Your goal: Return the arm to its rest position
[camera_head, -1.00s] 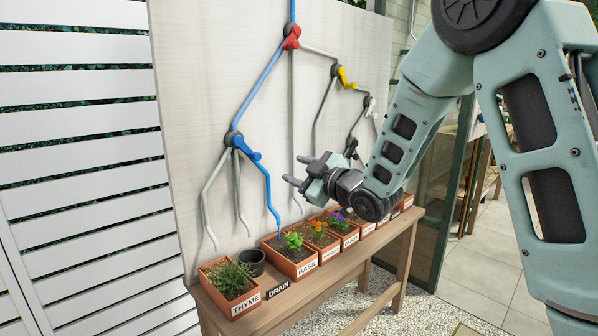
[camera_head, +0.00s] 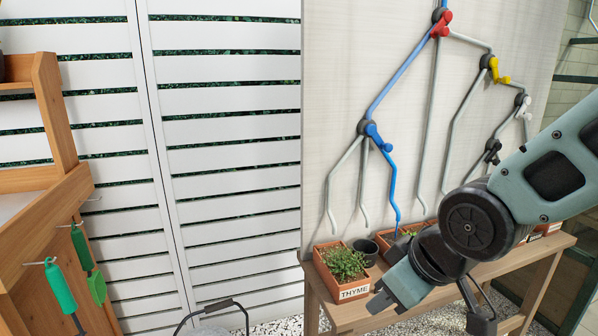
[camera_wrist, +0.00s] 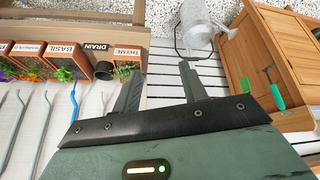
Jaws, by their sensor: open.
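My arm (camera_head: 545,175) reaches in from the right in the head view and bends at a dark round joint. My gripper (camera_head: 378,296) hangs low in front of the bench, pointing down and left, with the thyme planter (camera_head: 343,264) just behind it. In the wrist view my gripper (camera_wrist: 161,82) has its two dark fingers spread apart with nothing between them. The fingers stand over slats and pale gravel.
The wooden bench (camera_head: 349,312) carries planters, a dark pot (camera_head: 366,251) and the basil box (camera_wrist: 64,57). Coloured valves and pipes hang on the panel behind. A grey watering can (camera_wrist: 197,30) stands near a wooden cabinet (camera_head: 40,245) with green-handled tools.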

